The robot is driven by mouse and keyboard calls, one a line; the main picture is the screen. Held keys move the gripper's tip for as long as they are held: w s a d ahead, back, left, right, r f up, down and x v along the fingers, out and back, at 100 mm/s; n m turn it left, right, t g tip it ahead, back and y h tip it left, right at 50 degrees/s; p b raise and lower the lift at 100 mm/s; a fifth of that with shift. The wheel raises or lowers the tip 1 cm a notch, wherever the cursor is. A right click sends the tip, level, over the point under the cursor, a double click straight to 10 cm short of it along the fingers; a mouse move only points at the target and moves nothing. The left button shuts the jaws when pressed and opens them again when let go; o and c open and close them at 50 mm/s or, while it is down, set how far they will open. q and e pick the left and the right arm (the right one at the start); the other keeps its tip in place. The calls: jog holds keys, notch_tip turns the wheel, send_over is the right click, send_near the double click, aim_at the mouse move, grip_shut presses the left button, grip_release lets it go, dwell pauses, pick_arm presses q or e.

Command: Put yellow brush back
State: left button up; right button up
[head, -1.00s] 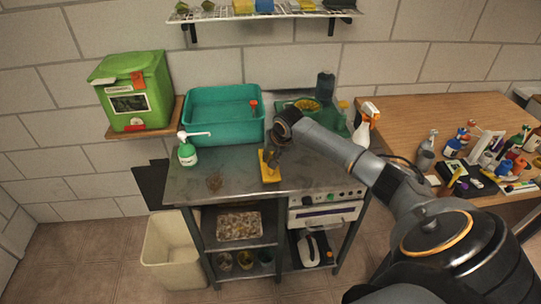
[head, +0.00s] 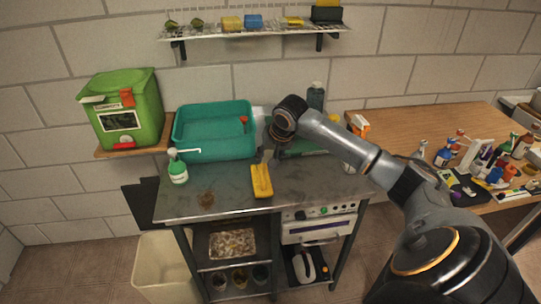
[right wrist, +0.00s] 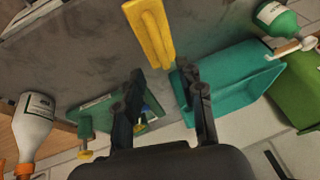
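The yellow brush (head: 262,181) lies on the steel table (head: 225,192), near the middle of its top. It also shows in the right wrist view (right wrist: 150,32), beyond my fingertips and apart from them. My right gripper (head: 266,152) is above the table behind the brush, in front of the teal basin's right side. In the right wrist view its two fingers (right wrist: 160,88) are spread wide with nothing held between them. My left gripper is not in view.
A teal basin (head: 180,142) and a green-white pump bottle (head: 177,170) stand at the table's left. A wall shelf (head: 215,35) holds yellow and blue items. A green bin (head: 146,128) is at left. Bottles crowd the wooden table (head: 420,112). The steel table's front is mostly clear.

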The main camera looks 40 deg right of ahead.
jog(key=shift+v, duration=1.3)
jog(key=w+a+f+n+t+y, duration=0.1)
jog(key=a+f+n+t+y, duration=0.15)
jog(key=a+f, duration=0.55)
jog(key=w+a+f+n+t+y, duration=0.1)
jog(key=a+f+n+t, duration=0.2)
jog(key=a, duration=0.8)
jog(key=s+d+f+g+h, duration=0.15)
jog(key=s+f, duration=0.35)
jog(key=f, duration=0.5)
jog(key=s+f+g, duration=0.2)
jog(key=s+f, duration=0.4)
jog(key=f, duration=0.5)
jog(key=s+d+f+g+h, duration=0.1)
jog(key=s+f, duration=0.4)
jog(key=f, duration=0.5)
jog(key=s+a+f+n+g, duration=0.1)
jog(key=s+f, duration=0.4)
jog(key=s, duration=0.6)
jog(key=s+a+f+n+g, duration=0.1)
jog(key=s+f, duration=0.4)
jog(key=s, duration=0.6)
jog(key=s+a+f+n+g, duration=0.1)
jog(key=s+f, duration=0.4)
jog(key=s, duration=0.6)
jog(key=shift+s+a+f+n+g, duration=0.2)
jog(key=shift+a+f+n+g, duration=0.15)
jog(key=shift+a+g, duration=0.6)
jog(key=shift+d, duration=0.1)
